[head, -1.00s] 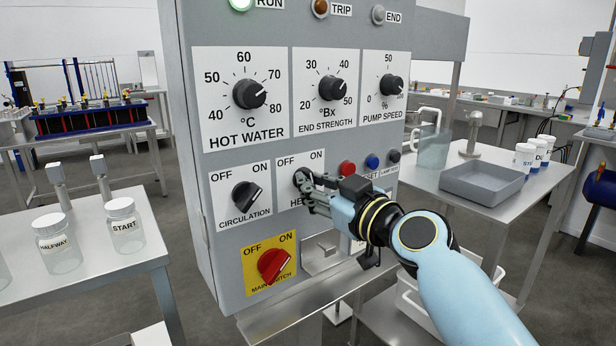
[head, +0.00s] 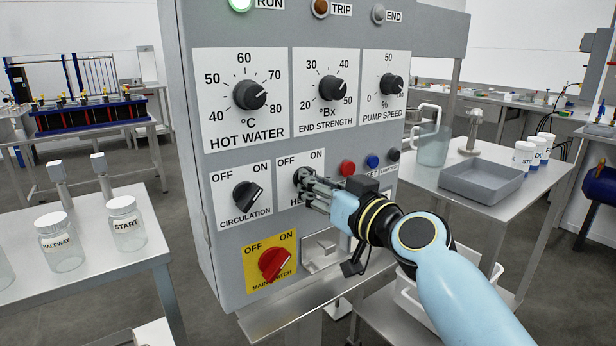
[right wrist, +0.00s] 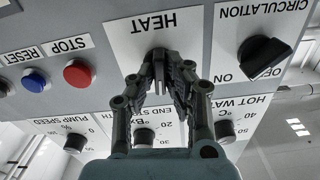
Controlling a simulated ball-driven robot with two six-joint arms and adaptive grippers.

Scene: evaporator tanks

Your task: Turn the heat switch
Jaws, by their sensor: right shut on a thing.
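The heat switch (head: 299,175) is a black rotary knob on a white plate marked OFF, ON and HEAT, on the front of the grey control panel (head: 212,260). My right gripper (head: 309,186) is at the knob, its fingers shut on it from the front. The right wrist view, upside down, shows the knob (right wrist: 158,57) between the fingertips of my right gripper (right wrist: 160,76). The fingers hide most of the knob and part of the HEAT label in the head view, so I cannot tell its setting. My left gripper is out of view.
The circulation switch (head: 247,196) is left of the heat switch, and the red main switch (head: 272,264) is below. The red stop button (head: 347,168) and blue reset button (head: 372,161) are close to the right. Three dials sit above. The green RUN lamp (head: 241,4) is lit.

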